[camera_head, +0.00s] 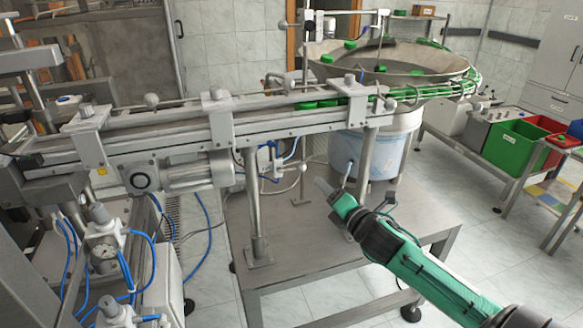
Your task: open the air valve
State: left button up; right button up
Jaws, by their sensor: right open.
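My right arm comes in from the lower right. Its open gripper (335,180) is empty, above the metal table and in front of the bowl's blue-grey base. A small fitting with blue air hoses (268,160) sits under the conveyor rail, left of the gripper and apart from it. A lever with a pale ball end (302,168) shows between that fitting and the gripper. Which part is the air valve I cannot tell for sure. A gauge unit (103,243) with blue hoses stands at the lower left. My left gripper is not in view.
The conveyor rail (165,135) crosses above the metal table (310,245) on posts. The feeder bowl (385,62) holds green caps. Green (510,148) and red bins stand at the right. The table top left of my gripper is mostly clear, apart from the posts.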

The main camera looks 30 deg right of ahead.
aim_at(304, 169)
jog(key=w+p, duration=0.1)
jog(key=w, duration=0.3)
jog(key=w+p, duration=0.1)
jog(key=w, duration=0.2)
jog(key=w+p, duration=0.1)
jog(key=w, duration=0.3)
jog(key=shift+w+d, duration=0.3)
jog(key=shift+w, duration=0.85)
jog(key=shift+f, duration=0.1)
grip_shut()
